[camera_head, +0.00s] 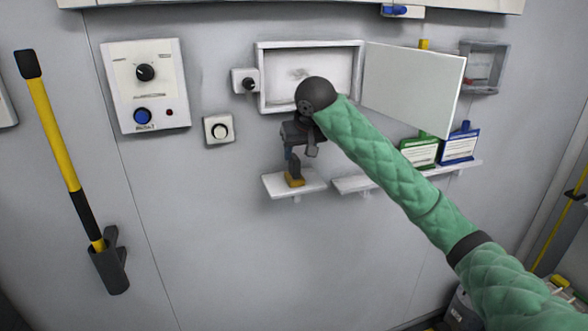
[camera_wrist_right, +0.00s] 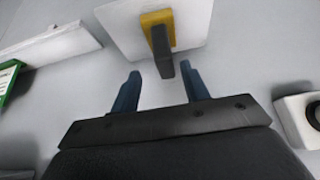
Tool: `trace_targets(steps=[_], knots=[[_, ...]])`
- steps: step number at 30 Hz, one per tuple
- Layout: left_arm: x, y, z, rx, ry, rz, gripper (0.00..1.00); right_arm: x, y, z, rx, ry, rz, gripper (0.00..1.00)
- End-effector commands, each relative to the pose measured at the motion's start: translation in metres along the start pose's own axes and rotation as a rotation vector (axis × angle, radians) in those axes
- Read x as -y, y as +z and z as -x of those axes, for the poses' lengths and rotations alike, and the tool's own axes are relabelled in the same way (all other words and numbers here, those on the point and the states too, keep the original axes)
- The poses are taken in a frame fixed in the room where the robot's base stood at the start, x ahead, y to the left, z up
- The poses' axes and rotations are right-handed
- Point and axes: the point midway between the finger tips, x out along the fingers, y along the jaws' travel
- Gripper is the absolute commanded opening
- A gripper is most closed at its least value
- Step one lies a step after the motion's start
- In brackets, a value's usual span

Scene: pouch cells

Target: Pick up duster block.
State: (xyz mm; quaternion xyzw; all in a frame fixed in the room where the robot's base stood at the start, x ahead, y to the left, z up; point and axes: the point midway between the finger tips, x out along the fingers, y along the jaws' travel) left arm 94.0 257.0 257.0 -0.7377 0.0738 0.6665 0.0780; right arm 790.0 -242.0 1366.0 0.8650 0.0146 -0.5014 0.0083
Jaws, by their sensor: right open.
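The duster block (camera_head: 294,178) has a yellow-orange base and a dark upright handle. It stands on a small white shelf (camera_head: 275,187) on the wall in the head view. In the right wrist view the duster block (camera_wrist_right: 158,40) is at the top middle, with its dark handle pointing toward my gripper. My right gripper (camera_head: 292,152) is just above the block in the head view, partly hidden by my wrist. Its two blue fingers (camera_wrist_right: 161,90) are spread, with the handle's end between and slightly beyond their tips. My left gripper is not in view.
A round-button box (camera_head: 218,129) is left of the block. The wall below the shelves is clear.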

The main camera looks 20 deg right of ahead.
Motion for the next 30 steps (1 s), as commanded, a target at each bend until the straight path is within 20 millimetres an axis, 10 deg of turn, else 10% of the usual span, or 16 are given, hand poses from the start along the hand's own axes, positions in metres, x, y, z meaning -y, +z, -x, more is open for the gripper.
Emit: trace_targets(steps=[24,30], knots=[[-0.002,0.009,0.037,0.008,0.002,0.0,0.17,0.007,-0.002,-0.051,0.0,0.0,0.0,0.45],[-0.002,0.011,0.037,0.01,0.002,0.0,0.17,0.007,-0.002,-0.051,0.0,0.0,0.0,0.08]])
